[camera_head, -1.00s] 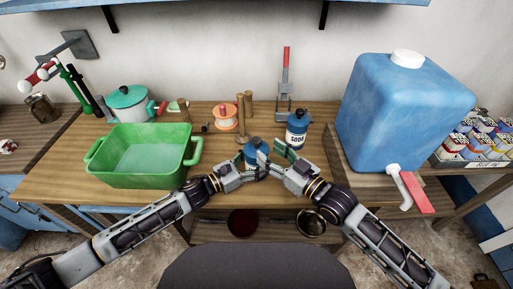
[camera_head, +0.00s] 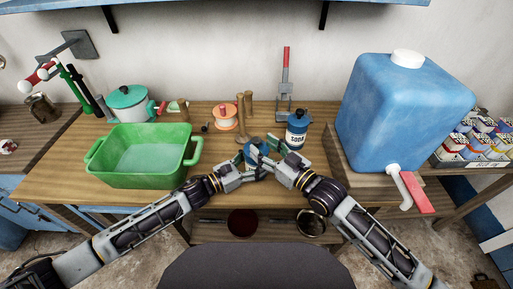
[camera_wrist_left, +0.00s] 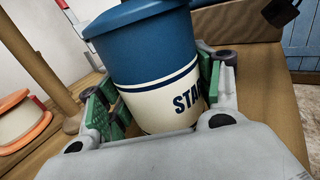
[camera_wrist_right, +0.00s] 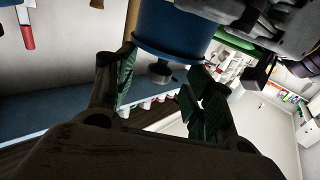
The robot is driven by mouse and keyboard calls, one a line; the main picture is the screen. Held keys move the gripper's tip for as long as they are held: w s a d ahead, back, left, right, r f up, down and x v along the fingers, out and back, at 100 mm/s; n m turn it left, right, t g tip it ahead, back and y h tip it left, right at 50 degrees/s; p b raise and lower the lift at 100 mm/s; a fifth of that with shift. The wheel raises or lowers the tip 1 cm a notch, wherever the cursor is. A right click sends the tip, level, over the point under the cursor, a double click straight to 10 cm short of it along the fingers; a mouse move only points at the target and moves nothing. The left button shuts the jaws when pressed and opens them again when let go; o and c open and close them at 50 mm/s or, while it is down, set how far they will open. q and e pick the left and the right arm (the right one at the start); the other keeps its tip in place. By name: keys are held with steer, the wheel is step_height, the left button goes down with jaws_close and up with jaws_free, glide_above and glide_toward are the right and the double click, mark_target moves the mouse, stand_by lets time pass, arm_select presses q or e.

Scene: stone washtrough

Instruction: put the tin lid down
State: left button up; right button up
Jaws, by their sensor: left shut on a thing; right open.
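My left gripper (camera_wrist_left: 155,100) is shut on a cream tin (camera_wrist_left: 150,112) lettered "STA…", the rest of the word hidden. A blue tin lid (camera_wrist_left: 140,30) sits on top of the tin; it also shows in the head view (camera_head: 251,146). In the right wrist view the lid (camera_wrist_right: 170,35) has a dark knob (camera_wrist_right: 160,73) between the spread fingers. My right gripper (camera_wrist_right: 160,90) is open at the lid, with its fingers apart either side of the knob. Whether a finger touches the lid is unclear. In the head view the grippers partly hide the tin.
A blue-lidded soda tin (camera_head: 297,130) stands just behind my right gripper. A green basin (camera_head: 145,178) is at the left, a big blue water container (camera_head: 400,115) at the right. Wooden posts (camera_head: 244,105) and a spool (camera_head: 225,118) stand behind. Bare tabletop (camera_head: 222,160) lies between basin and tin.

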mark_target(256, 142)
steer(key=shift+x, duration=1.9)
steer(key=shift+c, duration=0.2)
steer(key=c, duration=1.1)
steer(key=shift+r, duration=0.1)
steer(key=shift+r, duration=4.95)
